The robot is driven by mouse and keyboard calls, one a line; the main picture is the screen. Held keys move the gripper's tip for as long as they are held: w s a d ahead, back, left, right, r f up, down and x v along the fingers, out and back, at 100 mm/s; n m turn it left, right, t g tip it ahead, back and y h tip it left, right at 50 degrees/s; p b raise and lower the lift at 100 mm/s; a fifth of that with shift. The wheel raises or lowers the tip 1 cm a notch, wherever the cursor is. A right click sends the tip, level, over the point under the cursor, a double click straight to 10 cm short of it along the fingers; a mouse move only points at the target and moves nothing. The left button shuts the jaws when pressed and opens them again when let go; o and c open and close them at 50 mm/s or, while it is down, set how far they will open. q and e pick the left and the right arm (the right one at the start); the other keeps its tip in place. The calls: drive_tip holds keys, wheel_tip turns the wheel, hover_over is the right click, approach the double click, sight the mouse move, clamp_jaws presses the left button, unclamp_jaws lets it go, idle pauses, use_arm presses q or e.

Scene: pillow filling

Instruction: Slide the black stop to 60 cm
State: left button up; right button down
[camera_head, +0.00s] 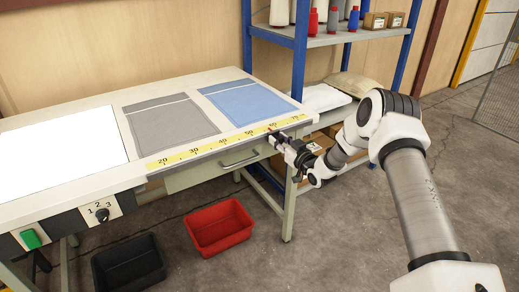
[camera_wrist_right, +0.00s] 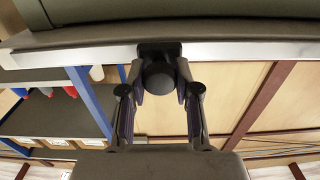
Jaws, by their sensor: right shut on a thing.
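The black stop (camera_wrist_right: 158,50) sits on the pale rail along the table edge in the right wrist view, with its round dark knob facing my wrist. My right gripper (camera_wrist_right: 160,80) is shut on the stop, one finger on each side of the knob. In the head view my right gripper (camera_head: 277,138) reaches the table's front edge from the right, at about the 60 mark of the yellow scale (camera_head: 208,147). The stop is mostly hidden by the gripper there, so its exact reading cannot be told. My left gripper is not in view.
A grey cloth (camera_head: 170,122) and a blue cloth (camera_head: 248,103) lie on the table behind the scale. A drawer (camera_head: 220,167) is below the edge. A red bin (camera_head: 221,228) and a black bin (camera_head: 128,264) stand on the floor. A blue-post shelf (camera_head: 300,55) stands behind.

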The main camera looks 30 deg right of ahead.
drive_tip(key=shift+d, duration=1.55)
drive_tip(key=c, duration=0.8)
unclamp_jaws()
drive_tip(key=shift+w, duration=0.1)
drive_tip(key=shift+c, duration=0.2)
drive_tip(key=s, duration=1.2)
drive_tip(key=shift+d, duration=0.15)
